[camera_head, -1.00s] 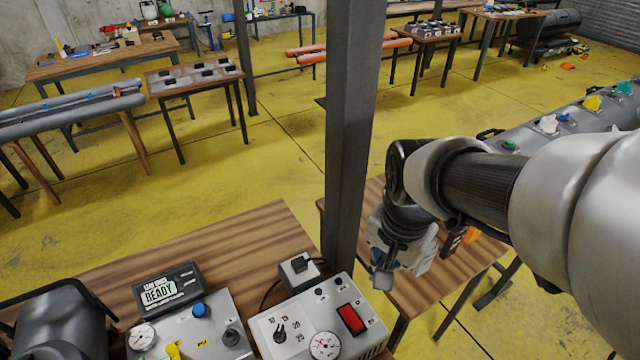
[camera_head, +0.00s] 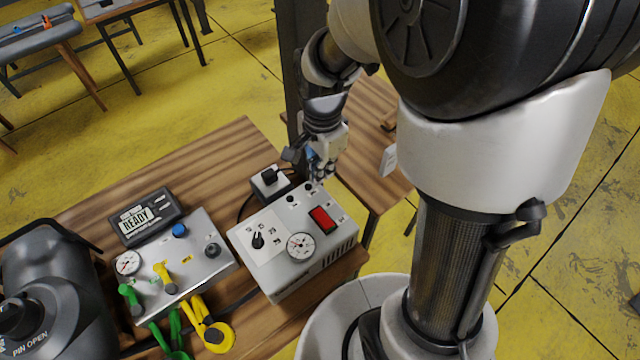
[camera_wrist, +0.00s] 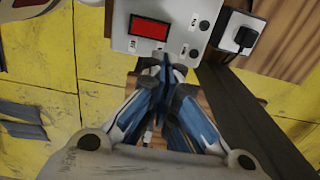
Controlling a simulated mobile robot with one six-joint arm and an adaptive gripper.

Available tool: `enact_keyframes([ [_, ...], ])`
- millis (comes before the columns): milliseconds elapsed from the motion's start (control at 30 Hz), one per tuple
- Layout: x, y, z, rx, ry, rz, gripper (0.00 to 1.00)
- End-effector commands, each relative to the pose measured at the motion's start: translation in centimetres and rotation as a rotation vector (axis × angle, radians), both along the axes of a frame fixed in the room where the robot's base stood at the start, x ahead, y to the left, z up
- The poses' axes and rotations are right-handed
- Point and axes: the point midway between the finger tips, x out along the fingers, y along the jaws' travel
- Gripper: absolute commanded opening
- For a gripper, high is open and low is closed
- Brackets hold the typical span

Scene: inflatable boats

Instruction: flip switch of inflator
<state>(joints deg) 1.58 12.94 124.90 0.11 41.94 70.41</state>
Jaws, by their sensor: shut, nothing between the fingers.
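The inflator is a light grey box (camera_head: 270,262) on the wooden table, with a round gauge (camera_head: 301,246), a black dial (camera_head: 258,240) and a red rocker switch (camera_head: 322,218) on its top. The red switch also shows in the wrist view (camera_wrist: 149,28). I cannot tell which way it is rocked. My gripper (camera_head: 324,178) is near the inflator's far right edge, beyond the red switch. In the wrist view my gripper (camera_wrist: 166,66) has its fingertips together, empty, at the panel's edge and apart from the switch. Whether the tips touch the box is unclear.
A small box with a black plug or knob (camera_head: 269,176) stands behind the inflator. A dark post (camera_head: 290,100) rises close behind my gripper.

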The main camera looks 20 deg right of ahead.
Motion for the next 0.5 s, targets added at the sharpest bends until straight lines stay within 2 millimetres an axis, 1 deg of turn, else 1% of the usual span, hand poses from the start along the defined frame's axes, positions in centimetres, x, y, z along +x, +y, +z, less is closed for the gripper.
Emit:
enact_keyframes([
  [167, -0.1, 0.0, -3.2, 0.001, 0.004, 0.001, 0.0],
  [400, -0.1, 0.0, -8.5, 0.0, 0.005, 0.001, 0.0],
  [500, -0.1, 0.0, -10.4, 0.0, 0.004, 0.001, 0.0],
])
